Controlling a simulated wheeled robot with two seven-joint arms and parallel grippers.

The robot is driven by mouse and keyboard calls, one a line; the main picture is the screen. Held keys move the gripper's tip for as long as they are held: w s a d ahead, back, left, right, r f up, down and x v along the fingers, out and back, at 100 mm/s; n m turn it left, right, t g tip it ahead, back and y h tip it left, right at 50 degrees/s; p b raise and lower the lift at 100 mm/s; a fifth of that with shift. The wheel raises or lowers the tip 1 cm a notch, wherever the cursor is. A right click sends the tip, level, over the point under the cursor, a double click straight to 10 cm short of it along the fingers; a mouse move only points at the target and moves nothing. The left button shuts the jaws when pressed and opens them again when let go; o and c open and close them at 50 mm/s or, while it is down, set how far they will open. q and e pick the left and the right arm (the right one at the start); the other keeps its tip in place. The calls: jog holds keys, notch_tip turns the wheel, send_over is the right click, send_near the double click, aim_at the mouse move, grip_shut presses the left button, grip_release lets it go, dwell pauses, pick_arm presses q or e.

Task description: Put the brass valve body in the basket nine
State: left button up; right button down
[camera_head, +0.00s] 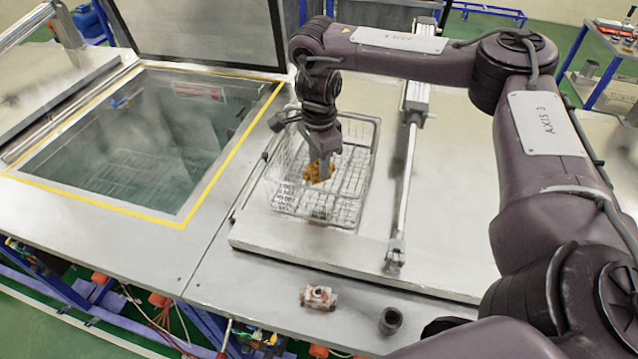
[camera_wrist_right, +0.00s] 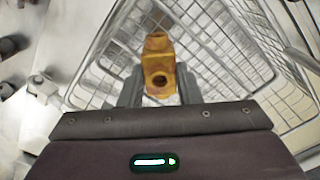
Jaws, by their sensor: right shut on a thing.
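The brass valve body (camera_head: 319,172) is golden and held between the fingers of my right gripper (camera_head: 322,160). In the right wrist view the valve body (camera_wrist_right: 158,68) shows between the two grey fingertips (camera_wrist_right: 159,88), with a round bore facing the camera. The wire basket (camera_head: 362,180) stands on the steel bench below and around the gripper. The valve body is over the basket's interior; I cannot tell whether it touches the basket floor. The basket's wire walls also show in the right wrist view (camera_wrist_right: 240,50). No number is readable on the basket. My left gripper is not in view.
A pneumatic cylinder rod (camera_head: 403,185) runs right of the basket. A reddish-white fitting (camera_head: 318,297) and a dark cylindrical part (camera_head: 390,320) stand on the front bench.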

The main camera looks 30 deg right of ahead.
aim_at(319, 182)
jog(key=shift+f+b, duration=0.55)
jog(key=shift+f, duration=2.55)
jog(key=shift+f, duration=0.1)
jog(key=c, duration=1.1)
grip_release()
jog(key=shift+f, duration=0.1)
jog(key=shift+o, duration=0.2)
jog(key=shift+r, duration=0.7)
notch_tip(319, 182, up, 11)
jog(key=shift+a+p, duration=0.1)
jog(key=shift+p, duration=0.9)
